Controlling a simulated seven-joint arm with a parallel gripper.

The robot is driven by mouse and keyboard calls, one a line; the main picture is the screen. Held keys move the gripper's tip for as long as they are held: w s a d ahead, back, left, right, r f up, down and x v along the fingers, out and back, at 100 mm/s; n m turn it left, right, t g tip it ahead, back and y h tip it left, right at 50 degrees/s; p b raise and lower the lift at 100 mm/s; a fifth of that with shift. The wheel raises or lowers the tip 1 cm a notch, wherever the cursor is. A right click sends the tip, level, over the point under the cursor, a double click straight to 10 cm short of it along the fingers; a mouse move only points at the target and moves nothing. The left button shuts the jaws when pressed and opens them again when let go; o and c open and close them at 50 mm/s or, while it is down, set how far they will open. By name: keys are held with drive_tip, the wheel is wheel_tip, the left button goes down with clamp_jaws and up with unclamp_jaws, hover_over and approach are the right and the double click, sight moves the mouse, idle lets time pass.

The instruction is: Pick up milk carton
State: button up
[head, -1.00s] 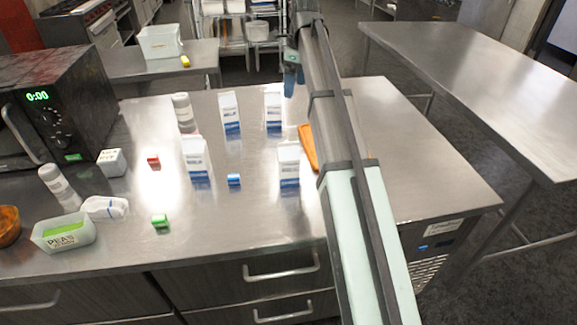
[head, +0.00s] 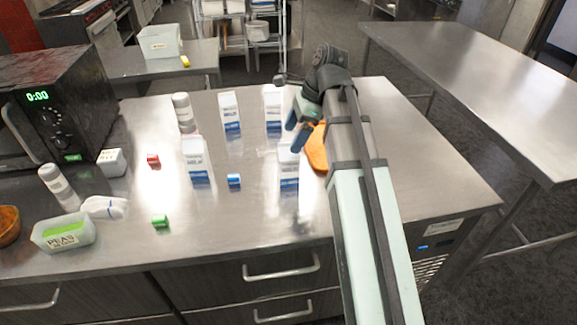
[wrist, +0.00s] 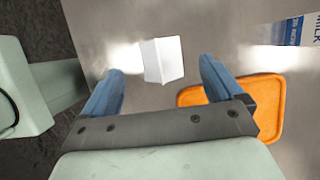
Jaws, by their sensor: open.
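Several white-and-blue milk cartons stand upright on the steel counter: a back-left one (head: 230,112), a back-right one (head: 273,108), a front-left one (head: 196,160) and a front-right one (head: 288,168). My gripper (head: 296,136) is open and empty, above the counter just behind and above the front-right carton in the head view. In the wrist view a plain white carton top (wrist: 163,60) shows between and beyond the blue fingers of my gripper (wrist: 160,75), apart from them.
An orange board (head: 317,150) lies right of the front-right carton; it also shows beside the right finger in the wrist view (wrist: 265,105). A microwave (head: 75,100) stands far left. The counter's right side is clear.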

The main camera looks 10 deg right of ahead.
sight(286, 150)
drive_tip(key=shift+x, duration=3.2)
clamp_jaws()
